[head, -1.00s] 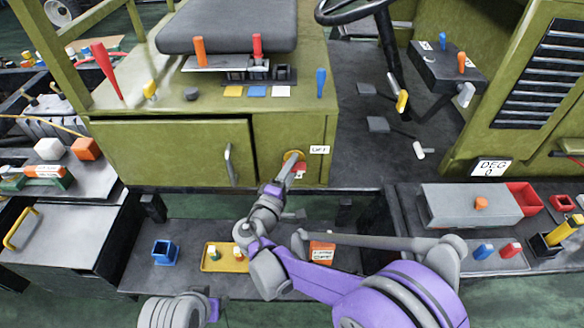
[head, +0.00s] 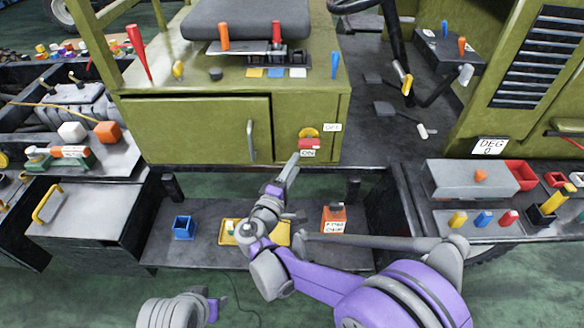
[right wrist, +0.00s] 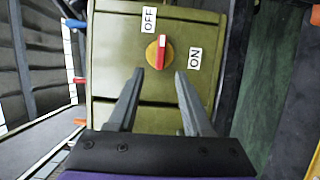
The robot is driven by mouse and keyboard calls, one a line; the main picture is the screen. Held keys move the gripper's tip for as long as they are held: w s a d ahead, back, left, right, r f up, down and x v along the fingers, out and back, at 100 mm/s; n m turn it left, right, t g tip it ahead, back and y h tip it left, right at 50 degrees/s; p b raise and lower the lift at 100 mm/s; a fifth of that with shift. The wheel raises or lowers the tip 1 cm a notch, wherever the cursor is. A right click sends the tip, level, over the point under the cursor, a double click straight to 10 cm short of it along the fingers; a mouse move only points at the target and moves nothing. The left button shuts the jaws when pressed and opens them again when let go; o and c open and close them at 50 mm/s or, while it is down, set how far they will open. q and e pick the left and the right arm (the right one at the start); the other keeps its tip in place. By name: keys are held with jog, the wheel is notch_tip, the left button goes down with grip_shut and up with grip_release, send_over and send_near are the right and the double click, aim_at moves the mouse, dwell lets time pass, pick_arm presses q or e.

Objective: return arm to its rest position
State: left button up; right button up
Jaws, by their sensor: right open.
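My right arm (head: 330,282) reaches up from the lower right in the head view. Its gripper (head: 292,166) is open and empty in front of the green cabinet (head: 185,130). The rotary switch (head: 309,135), a yellow disc with a red handle, is just beyond the fingertips, apart from them. In the right wrist view the switch (right wrist: 160,52) shows between and beyond the open fingers (right wrist: 158,82), with its handle roughly in line with the OFF side. The OFF label (right wrist: 149,19) and ON label (right wrist: 195,59) are both clear. My left gripper is not clearly seen.
A low dark shelf below the cabinet holds a blue cup (head: 184,228), a yellow tray (head: 286,234) and an orange box (head: 333,218). A side bench at right carries a grey box (head: 465,180) and coloured pegs.

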pick_arm(q)
jog(key=shift+s+a, duration=0.15)
jog(key=shift+s, duration=0.2)
pick_arm(e)
jog(key=shift+s+a, duration=0.15)
jog(key=shift+s, duration=0.15)
pick_arm(q)
jog(key=shift+w, duration=0.15)
pick_arm(e)
jog(key=shift+w, duration=0.1)
jog(key=s+d+r+m+g+p, duration=0.1)
jog(key=s+d+m+g+p, duration=0.25)
jog(key=s+d, duration=0.45)
jog(key=s+d+r+m+g+p, duration=0.15)
jog(key=s+d+m+g, duration=0.3)
jog(key=d, duration=0.65)
pick_arm(q)
notch_tip(320, 180, up, 12)
jog(key=w+p, duration=0.2)
jog(key=p, duration=0.3)
jog(key=shift+t+p, duration=0.3)
pick_arm(e)
jog(key=s+a+m+g+y, duration=0.1)
jog(key=s+m+g+y, duration=0.2)
jog(key=s, duration=1.3)
jog(key=m+y, duration=0.2)
jog(key=y, duration=0.2)
jog(key=shift+s+a+r+m, duration=0.15)
jog(key=shift+s+a+m, duration=0.15)
jog(key=shift+s, duration=0.05)
